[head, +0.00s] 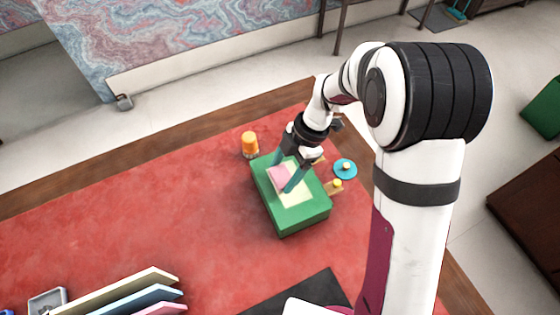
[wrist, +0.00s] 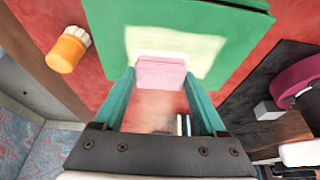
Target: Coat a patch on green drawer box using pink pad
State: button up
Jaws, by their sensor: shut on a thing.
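The green drawer box (head: 287,219) stands on the red leather desk top, with a pale yellow patch (head: 297,194) on its upper face. In the wrist view the green box (wrist: 110,30) fills the top, and the pale patch (wrist: 200,48) lies just beyond the pad. The pink pad (head: 279,175) is between the fingers of my gripper (head: 284,176). In the wrist view the pink pad (wrist: 160,73) is gripped between the two teal fingertips, at the near edge of the patch. I cannot tell whether the pad touches the box top.
A small yellow-topped piece (head: 336,186) is close to the box's right side. Several colored panels (head: 130,292) stand at front left. The red desk (head: 150,220) is clear on the left.

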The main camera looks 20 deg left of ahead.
jog(key=shift+s+d, duration=2.35)
jog(key=shift+s, duration=0.2)
jog(key=shift+s+d+r, duration=0.1)
jog(key=shift+s+r, duration=0.05)
jog(key=shift+r, duration=0.05)
notch_tip(320, 180, up, 8)
jog(key=shift+f, duration=0.2)
